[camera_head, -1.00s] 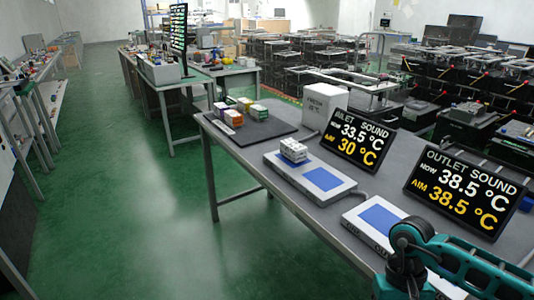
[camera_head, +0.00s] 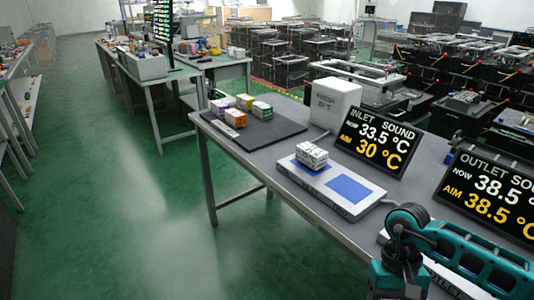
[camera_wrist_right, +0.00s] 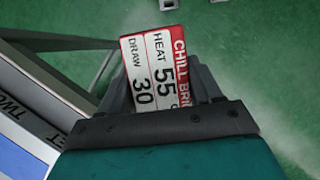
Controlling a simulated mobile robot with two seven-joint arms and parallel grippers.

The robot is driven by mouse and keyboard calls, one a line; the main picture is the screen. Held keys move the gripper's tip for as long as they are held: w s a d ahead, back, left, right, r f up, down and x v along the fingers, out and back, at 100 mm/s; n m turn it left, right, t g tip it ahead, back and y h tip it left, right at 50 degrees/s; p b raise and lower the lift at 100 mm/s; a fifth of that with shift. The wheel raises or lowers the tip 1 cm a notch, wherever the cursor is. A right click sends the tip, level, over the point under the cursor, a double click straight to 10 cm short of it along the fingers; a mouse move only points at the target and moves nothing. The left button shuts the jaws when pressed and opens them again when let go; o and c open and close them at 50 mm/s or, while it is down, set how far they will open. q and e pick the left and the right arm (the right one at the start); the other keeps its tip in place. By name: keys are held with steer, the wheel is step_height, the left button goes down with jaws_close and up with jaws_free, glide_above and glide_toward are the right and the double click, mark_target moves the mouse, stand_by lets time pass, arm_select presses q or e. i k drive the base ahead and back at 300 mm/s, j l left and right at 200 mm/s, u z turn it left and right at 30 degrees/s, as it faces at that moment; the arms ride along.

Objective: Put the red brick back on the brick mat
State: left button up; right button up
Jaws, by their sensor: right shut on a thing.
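In the right wrist view, my right gripper (camera_wrist_right: 168,92) is shut on the red brick (camera_wrist_right: 152,72), a white-faced block with a red strip reading "CHILL BRI…" and "HEAT 55", "DRAW 30". The brick is held off the table, over the green floor. In the head view my right arm shows at lower right, but its fingers and the brick are not visible there. The dark brick mat (camera_head: 265,138) lies at the table's far left end, with several coloured bricks (camera_head: 235,118) on it and bare space in front. My left gripper is not in view.
A white brick (camera_head: 311,154) sits on a pad of the long white plate (camera_head: 345,207); its other blue pad is bare. The inlet screen (camera_head: 373,142), the outlet screen (camera_head: 495,190) and a white box (camera_head: 335,102) stand behind. Green floor is open at left.

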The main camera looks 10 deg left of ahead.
mark_target(255, 136)
steer(key=i+j, duration=0.2)
steer(key=j, duration=0.15)
steer(key=i+j+z, duration=0.1)
steer(key=j, duration=0.25)
steer(key=i+j+z, duration=0.1)
steer(key=i+j, duration=0.35)
steer(key=j, duration=0.3)
steer(key=i+j+z, duration=0.1)
steer(key=j, duration=0.3)
steer(key=i+j, duration=0.2)
steer(key=j, duration=0.2)
steer(key=i+j+z, duration=0.1)
steer(key=j, duration=0.25)
steer(key=i+j, duration=0.2)
steer(key=j, duration=0.2)
steer(key=z, duration=0.05)
